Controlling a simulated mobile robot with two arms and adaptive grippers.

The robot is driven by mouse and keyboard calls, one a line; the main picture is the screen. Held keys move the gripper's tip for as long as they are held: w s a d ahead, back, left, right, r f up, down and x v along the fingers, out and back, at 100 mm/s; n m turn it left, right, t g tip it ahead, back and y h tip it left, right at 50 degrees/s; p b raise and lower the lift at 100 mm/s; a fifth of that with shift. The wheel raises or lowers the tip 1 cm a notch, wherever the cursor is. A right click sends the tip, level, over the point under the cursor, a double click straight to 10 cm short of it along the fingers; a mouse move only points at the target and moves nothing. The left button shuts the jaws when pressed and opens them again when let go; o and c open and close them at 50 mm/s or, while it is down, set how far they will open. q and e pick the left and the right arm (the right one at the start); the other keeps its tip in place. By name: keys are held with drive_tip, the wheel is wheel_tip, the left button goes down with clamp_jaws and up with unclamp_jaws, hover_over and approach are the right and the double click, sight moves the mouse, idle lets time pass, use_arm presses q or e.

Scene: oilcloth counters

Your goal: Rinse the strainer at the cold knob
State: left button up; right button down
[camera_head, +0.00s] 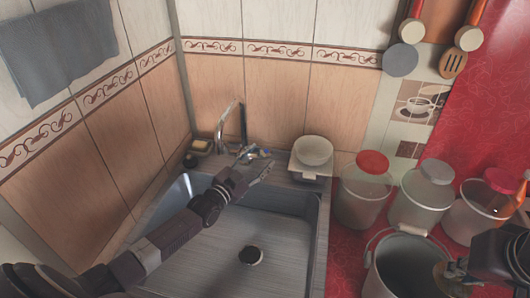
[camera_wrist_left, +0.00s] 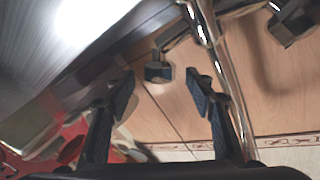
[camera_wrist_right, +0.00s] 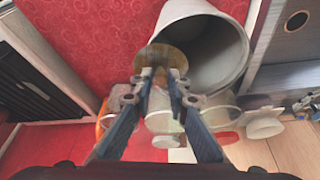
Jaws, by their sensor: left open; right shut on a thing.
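My left gripper (camera_head: 258,166) is at the back rim of the sink beside the tap (camera_head: 224,124), open and empty. In the left wrist view, a small dark knob with a bluish face (camera_wrist_left: 158,73) lies just beyond and between its open fingertips (camera_wrist_left: 160,88). It looks apart from them. A second dark knob (camera_wrist_left: 292,24) is at the upper right there. My right gripper (camera_wrist_right: 160,95) is shut on the strainer (camera_wrist_right: 162,58), a round tan mesh thing near the mouth of a grey bucket (camera_wrist_right: 205,50). The strainer shows only partly in the head view (camera_head: 446,274).
The steel sink (camera_head: 225,255) is empty, with a drain (camera_head: 251,255). A white bowl on a scale (camera_head: 313,151) stands behind its right corner. Lidded buckets (camera_head: 362,195) line the red counter (camera_head: 345,262). A soap dish (camera_head: 200,147) sits behind the sink.

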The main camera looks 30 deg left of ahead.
sight(263, 157)
use_arm(q)
drive_tip(key=shift+w+d, duration=0.15)
drive_tip(key=shift+w, duration=0.8)
drive_tip(key=shift+w+d, duration=0.1)
drive_tip(key=shift+w, duration=0.8)
drive_tip(key=c, duration=1.2)
drive_tip(key=shift+d+r+n+t+y, duration=0.15)
drive_tip(key=shift+n+t+y, duration=0.15)
drive_tip(key=shift+y, duration=0.2)
drive_tip(key=shift+n+t+y, duration=0.5)
drive_tip(key=shift+n+y, duration=0.9)
drive_tip(key=shift+y, duration=0.4)
